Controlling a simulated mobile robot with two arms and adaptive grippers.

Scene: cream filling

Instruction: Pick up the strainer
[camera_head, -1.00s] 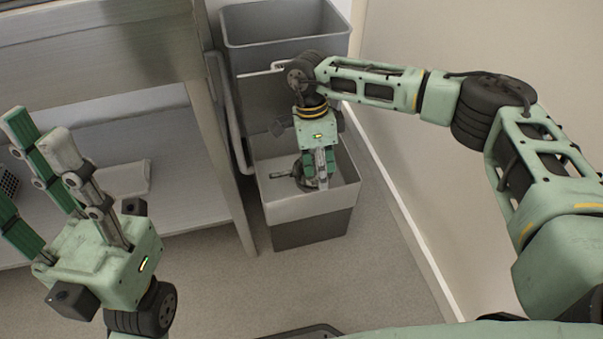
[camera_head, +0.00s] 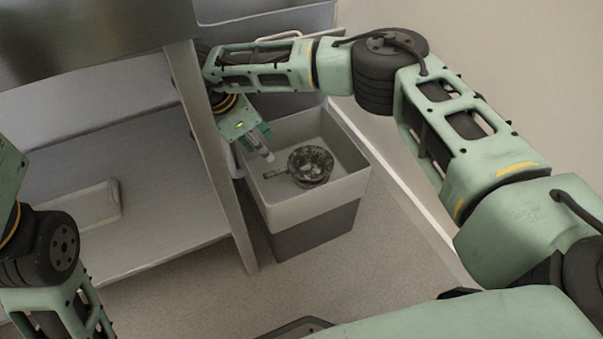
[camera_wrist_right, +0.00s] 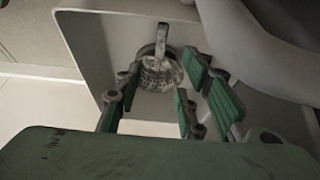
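The strainer (camera_head: 310,165) is a round, dark metal mesh bowl with a short handle pointing left. It lies inside the grey bin (camera_head: 313,207) on the floor. In the right wrist view the strainer (camera_wrist_right: 158,72) sits beyond my fingers, with its handle toward the top. My right gripper (camera_head: 262,145) is at the bin's left rim, to the left of the strainer and apart from it. In the right wrist view my right gripper (camera_wrist_right: 158,98) is open and empty.
A metal shelf unit (camera_head: 150,215) stands left of the bin, its upright leg close beside it. A pale tray (camera_head: 80,208) lies on the lower shelf. Another grey bin (camera_head: 270,24) stands behind. A wall is on the right, with clear floor in front.

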